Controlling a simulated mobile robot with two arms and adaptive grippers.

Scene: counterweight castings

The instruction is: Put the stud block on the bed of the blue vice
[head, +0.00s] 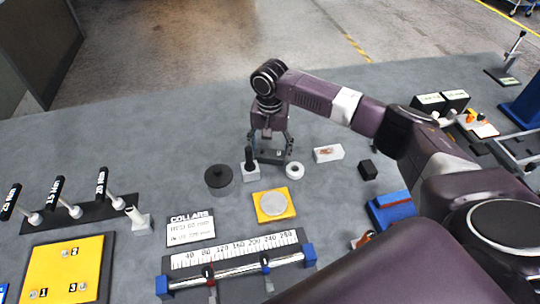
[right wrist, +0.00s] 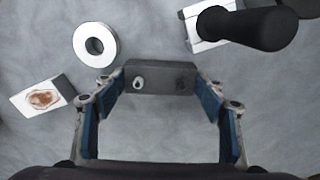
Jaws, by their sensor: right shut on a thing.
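The stud block (right wrist: 160,80) is a dark grey block with two round spots on its near face, one bright and one dark. My right gripper (right wrist: 160,88) is shut on it, with a blue-padded finger at each end. In the head view the right gripper (head: 270,156) is over the mat at the centre, and the block (head: 269,157) shows dark between its fingers. I cannot tell whether it is clear of the mat. A blue body, likely the blue vice (head: 394,207), stands to the right, partly hidden by my right arm. My left gripper is not in view.
Close around the gripper are a white ring (head: 294,171), a black-handled block (head: 251,173), a dark round weight (head: 218,178) and a white block with a brown mark (head: 328,154). A black cube (head: 368,170) and a yellow plate with a disc (head: 273,205) stand nearer.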

